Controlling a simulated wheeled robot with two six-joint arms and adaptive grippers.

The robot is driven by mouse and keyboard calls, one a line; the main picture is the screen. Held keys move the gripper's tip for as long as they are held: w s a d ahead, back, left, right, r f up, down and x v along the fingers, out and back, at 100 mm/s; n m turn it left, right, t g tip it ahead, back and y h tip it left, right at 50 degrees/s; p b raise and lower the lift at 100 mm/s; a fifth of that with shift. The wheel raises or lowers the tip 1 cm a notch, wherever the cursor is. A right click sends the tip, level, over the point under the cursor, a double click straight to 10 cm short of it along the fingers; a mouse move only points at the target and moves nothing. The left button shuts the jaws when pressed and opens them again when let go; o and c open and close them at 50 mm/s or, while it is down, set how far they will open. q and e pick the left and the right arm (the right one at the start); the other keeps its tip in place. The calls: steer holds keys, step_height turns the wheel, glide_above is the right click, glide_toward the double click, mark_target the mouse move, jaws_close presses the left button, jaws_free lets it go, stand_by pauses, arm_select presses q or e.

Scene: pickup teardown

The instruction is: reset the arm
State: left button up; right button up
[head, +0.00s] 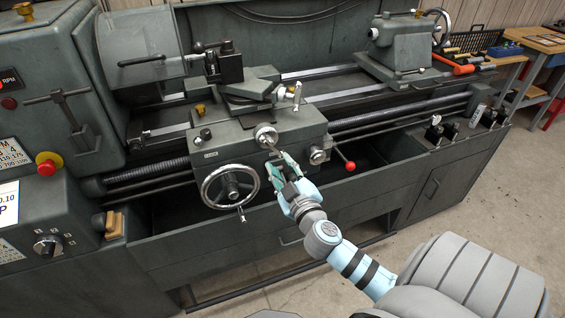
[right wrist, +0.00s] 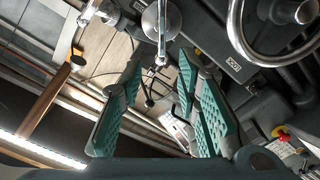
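My right gripper (head: 282,165) is in front of the lathe carriage (head: 235,148), just below the small crank dial (head: 265,134). In the right wrist view its two teal-padded fingers (right wrist: 160,75) stand wide apart, with nothing held between them. The metal crank dial (right wrist: 161,20) shows beyond the fingertips, and its thin handle points down towards the gap. I cannot tell whether the fingertips touch that handle. My right arm (head: 325,235) reaches in from the lower right. My left gripper is out of view.
The large handwheel (head: 230,187) is left of the gripper, and a red-knobbed lever (head: 349,165) is to its right. The tool post (head: 228,68) stands above the carriage. The tailstock (head: 400,45) is at the back right. Open floor (head: 300,296) lies in front of the lathe.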

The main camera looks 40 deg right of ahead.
steer(key=shift+s+a, duration=0.25)
steer(key=shift+s, duration=0.2)
steer(key=s+f+g+y, duration=0.1)
steer(key=s+f+g, duration=0.25)
steer(key=f, duration=0.75)
steer(key=s+d+f+g+y, duration=0.15)
steer(key=s+f, duration=0.25)
steer(key=f, duration=0.7)
steer(key=s+f+g, duration=0.4)
steer(key=f, duration=0.7)
steer(key=s+a+f+m+g, duration=0.1)
steer(key=s+a+f, duration=0.3)
steer(key=s, duration=0.5)
steer(key=s+a+f+m+g+y, duration=0.1)
steer(key=s+a+f+g, duration=0.2)
steer(key=s+f, duration=0.3)
steer(key=s+a+f+m+g+y, duration=0.1)
steer(key=s+a+f, duration=0.3)
steer(key=s, duration=0.9)
step_height(320, 180, down, 2)
steer(key=shift+a+f+g, duration=0.1)
steer(key=shift+a+g, duration=0.2)
steer(key=shift+g, duration=0.6)
steer(key=shift+w+y, duration=0.1)
steer(key=shift+y, duration=0.15)
